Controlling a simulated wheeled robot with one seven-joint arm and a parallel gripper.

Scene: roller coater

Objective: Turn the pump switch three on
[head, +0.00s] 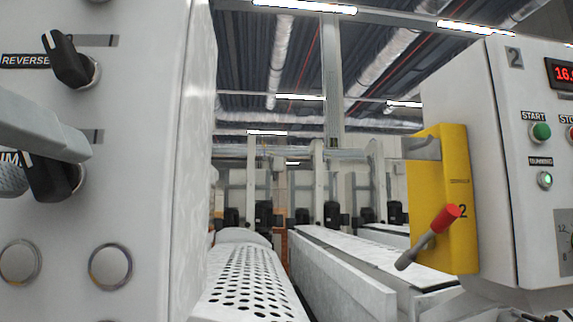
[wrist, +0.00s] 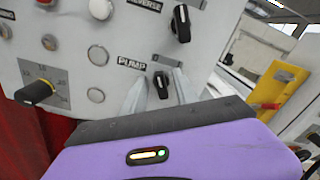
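The pump switch is a black rotary knob (wrist: 161,86) on a light grey panel, beside the label PUMP (wrist: 131,63). It points roughly upright in the wrist view. My gripper (wrist: 160,76) is open, with one finger on each side of this knob and a visible gap to it. In the head view the pump knob (head: 52,182) is partly hidden behind my upper finger, and its label is mostly covered. No number three shows on this panel.
A similar black REVERSE knob (head: 68,62) sits above the pump knob. Round buttons (head: 111,267) lie below. A black dial (wrist: 36,92) is at the wrist view's left. A second machine with a yellow plate (head: 450,190) and red-tipped lever (head: 445,219) stands right.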

